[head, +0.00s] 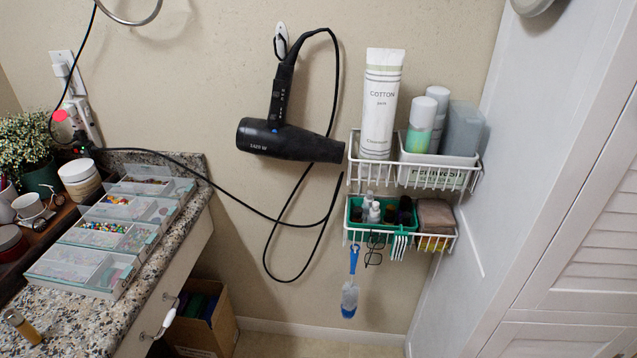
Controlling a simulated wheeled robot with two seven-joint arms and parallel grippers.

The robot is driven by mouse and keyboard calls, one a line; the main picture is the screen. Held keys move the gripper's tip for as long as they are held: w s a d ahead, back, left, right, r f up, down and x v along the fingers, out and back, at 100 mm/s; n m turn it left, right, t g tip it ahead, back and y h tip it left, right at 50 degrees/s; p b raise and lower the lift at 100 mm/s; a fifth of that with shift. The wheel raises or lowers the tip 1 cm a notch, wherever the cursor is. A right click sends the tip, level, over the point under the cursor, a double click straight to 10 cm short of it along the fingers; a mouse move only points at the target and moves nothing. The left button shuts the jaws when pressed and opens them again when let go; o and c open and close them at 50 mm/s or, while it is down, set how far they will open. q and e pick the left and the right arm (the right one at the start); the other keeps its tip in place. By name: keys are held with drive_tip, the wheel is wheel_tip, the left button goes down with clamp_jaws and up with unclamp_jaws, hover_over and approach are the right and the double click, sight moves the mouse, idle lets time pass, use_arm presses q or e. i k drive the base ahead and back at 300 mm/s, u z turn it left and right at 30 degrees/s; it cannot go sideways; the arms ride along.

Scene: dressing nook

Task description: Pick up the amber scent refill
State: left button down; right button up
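Neither of my grippers shows in the head view.
Clear-lidded organizer boxes (82,268) line the counter behind the vial. A plant (30,150) and a wooden tray with jars sit at the back left. A hair dryer (290,142) and wire baskets (412,172) hang on the wall. A cardboard box (203,325) stands below.

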sight(13, 317)
drive_tip(key=u, duration=2.3)
